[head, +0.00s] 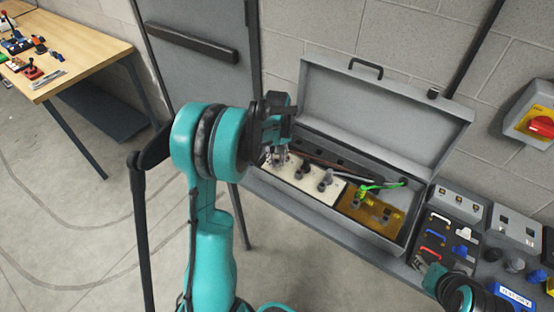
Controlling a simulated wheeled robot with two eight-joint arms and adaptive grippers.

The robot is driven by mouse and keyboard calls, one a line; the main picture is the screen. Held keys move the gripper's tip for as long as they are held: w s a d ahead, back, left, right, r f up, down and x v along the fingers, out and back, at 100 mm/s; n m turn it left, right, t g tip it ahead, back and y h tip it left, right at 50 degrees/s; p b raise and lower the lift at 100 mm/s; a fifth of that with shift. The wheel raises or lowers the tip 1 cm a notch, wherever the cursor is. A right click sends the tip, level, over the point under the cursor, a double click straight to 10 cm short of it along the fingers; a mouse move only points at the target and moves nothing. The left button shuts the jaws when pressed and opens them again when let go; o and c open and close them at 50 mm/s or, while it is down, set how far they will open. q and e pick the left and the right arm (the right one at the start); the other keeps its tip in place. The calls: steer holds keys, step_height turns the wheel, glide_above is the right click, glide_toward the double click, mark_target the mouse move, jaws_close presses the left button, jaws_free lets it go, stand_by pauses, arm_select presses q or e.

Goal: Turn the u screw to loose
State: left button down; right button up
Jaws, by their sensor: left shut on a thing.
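An open grey terminal box (333,219) stands on a bench, its lid tilted back. Inside, a cream terminal block (318,184) carries a row of dark screw terminals. My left gripper (277,158) points down at the left end of this block and is shut on the u screw there, which the fingers mostly hide. Whether the screw is tight or loose cannot be seen. My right gripper (430,274) is low at the right, by the bench front, outside the box; its fingers are too small and dark to read.
An amber plate (371,215) with a bright green wire (380,186) fills the box's right end. The raised lid (380,105) stands behind. Switch panels stand to the right. A red and yellow switch (540,125) is on the wall. A wooden table (80,55) stands far left.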

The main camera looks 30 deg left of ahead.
mark_target(277, 163)
arm_select(q)
steer(key=c, duration=1.3)
jaws_free()
steer(key=shift+o, duration=0.2)
step_height(277, 163, up, 12)
steer(key=s+d+r+m+t+b, duration=0.2)
steer(key=s+d+r+m+t, duration=0.15)
steer(key=s+d, duration=0.55)
steer(key=s+d+f+m+t+b, duration=0.1)
steer(key=s+d+f+m+t, duration=0.2)
steer(key=s, duration=0.7)
steer(key=d+f+m, duration=0.2)
steer(key=d+f, duration=0.1)
steer(key=shift+d+m+t, duration=0.15)
steer(key=shift+m+t, duration=0.2)
